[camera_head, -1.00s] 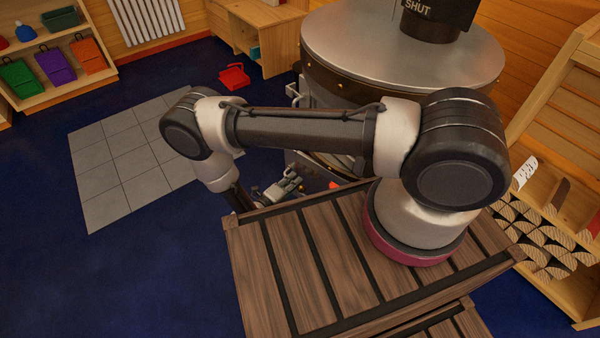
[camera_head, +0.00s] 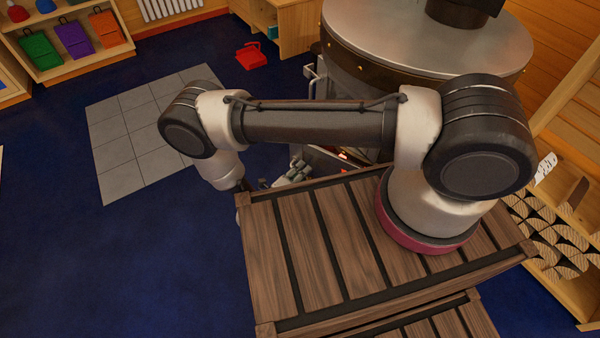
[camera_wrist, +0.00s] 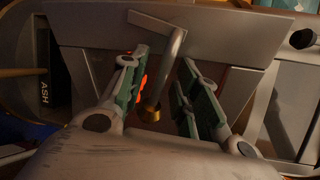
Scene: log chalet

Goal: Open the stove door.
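The stove (camera_head: 425,45) is a large round metal body with a grey top at the upper right of the head view. My arm hides much of its front, and a reddish-orange glow shows low on it. In the wrist view a grey door panel (camera_wrist: 225,45) carries a bent metal handle (camera_wrist: 172,62) with a brass end. My gripper (camera_wrist: 163,60) is open, its green-padded fingers on either side of the handle with gaps visible. In the head view my gripper (camera_head: 290,174) is small and partly hidden by my arm and deck. I cannot tell exactly how far the door stands open.
A label reading ASH (camera_wrist: 44,85) is at the left of the wrist view. Grey floor tiles (camera_head: 140,135) and open blue carpet lie left of the stove. A red container (camera_head: 251,57) sits on the floor behind. A wooden rack with cut logs (camera_head: 548,235) stands close on the right.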

